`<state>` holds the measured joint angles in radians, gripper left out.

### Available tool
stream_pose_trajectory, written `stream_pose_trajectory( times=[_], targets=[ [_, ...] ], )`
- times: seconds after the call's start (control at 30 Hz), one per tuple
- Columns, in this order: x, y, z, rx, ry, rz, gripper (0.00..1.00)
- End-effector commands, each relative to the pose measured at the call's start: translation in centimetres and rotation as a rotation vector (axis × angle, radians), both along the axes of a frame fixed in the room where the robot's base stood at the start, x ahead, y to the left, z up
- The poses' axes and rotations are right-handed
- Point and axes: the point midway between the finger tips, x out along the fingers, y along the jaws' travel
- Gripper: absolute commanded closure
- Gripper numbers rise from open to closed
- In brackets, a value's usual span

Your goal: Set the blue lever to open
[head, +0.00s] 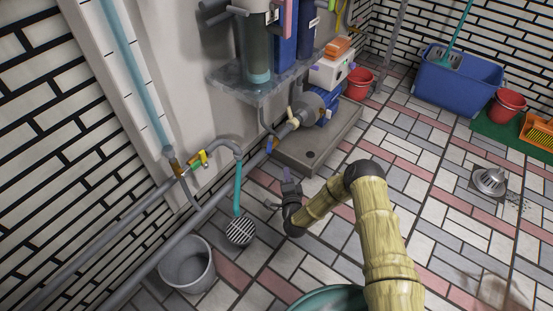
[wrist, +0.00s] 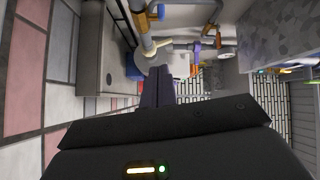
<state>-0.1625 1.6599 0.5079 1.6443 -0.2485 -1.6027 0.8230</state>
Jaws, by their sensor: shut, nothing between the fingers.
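A small blue lever (head: 270,144) sits on a valve in the lower grey pipe along the left wall in the head view. It also shows at the top of the wrist view (wrist: 156,12), beside a brass-coloured fitting. I cannot tell its exact angle to the pipe. My gripper (head: 290,174) is shut and empty, to the right of the lever and apart from it. Its dark fingers (wrist: 156,82) are together in the wrist view. A cream lever (head: 292,117) sits farther along the same pipe, and a yellow-green lever (head: 202,157) on the upper pipe.
A pump (head: 321,105) stands on a grey plinth (head: 306,160) just beyond my gripper. A teal stream (head: 238,187) falls toward a round floor grate (head: 240,231). A grey bucket (head: 187,265) stands at lower left. Open tiled floor lies to the right.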

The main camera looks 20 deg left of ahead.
Motion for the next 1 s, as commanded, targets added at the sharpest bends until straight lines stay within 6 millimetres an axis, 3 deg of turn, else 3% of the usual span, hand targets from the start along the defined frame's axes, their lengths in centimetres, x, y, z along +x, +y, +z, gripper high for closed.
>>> stream_pose_trajectory(
  times=[0.2,0.63,1.0],
  targets=[
    [0.4,-1.5,-0.1,0.191,0.083,0.036,1.0],
    [0.8,-1.3,-0.1,0.2,0.085,0.038,1.0],
    [5.4,0.8,-0.4,0.199,0.082,0.036,1.0]
  ],
)
